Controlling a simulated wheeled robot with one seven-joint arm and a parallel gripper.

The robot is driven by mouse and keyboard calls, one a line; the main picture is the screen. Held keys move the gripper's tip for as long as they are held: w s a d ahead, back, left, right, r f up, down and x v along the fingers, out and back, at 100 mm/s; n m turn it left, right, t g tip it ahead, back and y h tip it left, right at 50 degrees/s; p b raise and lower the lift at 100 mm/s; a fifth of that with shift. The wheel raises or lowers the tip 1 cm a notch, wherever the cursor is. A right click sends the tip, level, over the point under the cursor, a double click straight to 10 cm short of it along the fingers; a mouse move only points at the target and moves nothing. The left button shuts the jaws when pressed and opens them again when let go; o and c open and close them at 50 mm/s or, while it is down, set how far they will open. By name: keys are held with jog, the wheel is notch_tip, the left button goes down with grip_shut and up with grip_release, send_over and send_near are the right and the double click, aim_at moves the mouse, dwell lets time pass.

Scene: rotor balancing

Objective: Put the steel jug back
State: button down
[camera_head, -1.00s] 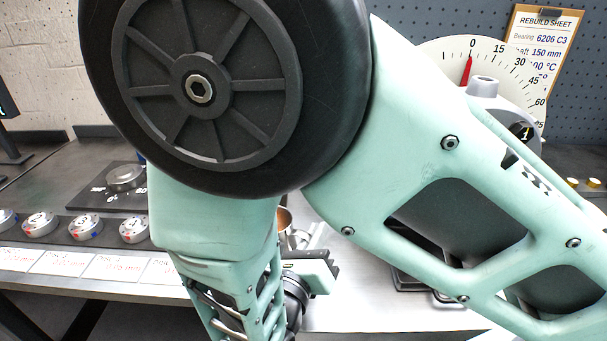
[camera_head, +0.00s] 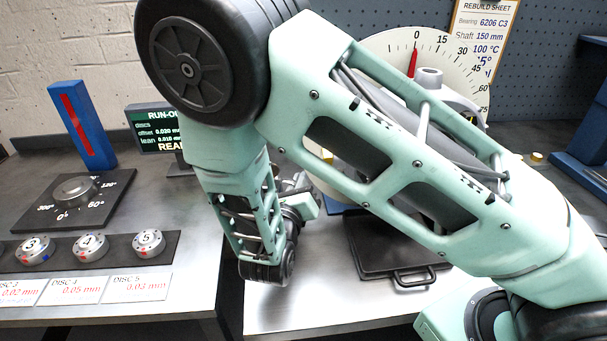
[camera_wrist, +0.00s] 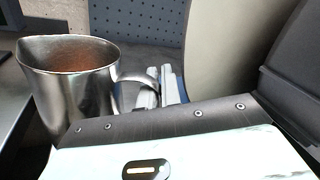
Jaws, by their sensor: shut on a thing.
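The steel jug (camera_wrist: 80,95) is upright at the left of the wrist view, with a wide open top, a spout on the left and a reddish-brown inside. Its curved handle reaches right to my gripper (camera_wrist: 156,90), which is shut on that handle. In the head view my gripper (camera_head: 303,187) is beyond my forearm, above the bench. The jug is mostly hidden there by my arm. I cannot tell whether the jug's base touches anything.
A black tray (camera_head: 352,262) with a handle lies on the pale bench. The large dial (camera_head: 385,50) stands behind my arm. Left are a disc rack (camera_head: 117,245), an angle dial plate (camera_head: 35,212), a run-out screen (camera_head: 155,118) and a blue post (camera_head: 62,110). The bench's front centre is clear.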

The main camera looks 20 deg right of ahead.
jog(key=shift+w+d+f+p, duration=0.25)
jog(key=shift+w+d+f, duration=0.1)
jog(key=shift+w+d, duration=0.45)
jog(key=shift+w+d+f+p, duration=0.3)
jog(key=shift+w+d, duration=0.25)
jog(key=shift+w, duration=0.3)
jog(key=shift+f, duration=0.1)
jog(key=c, duration=2)
grip_release()
jog(key=shift+f, duration=0.1)
jog(key=o, duration=0.4)
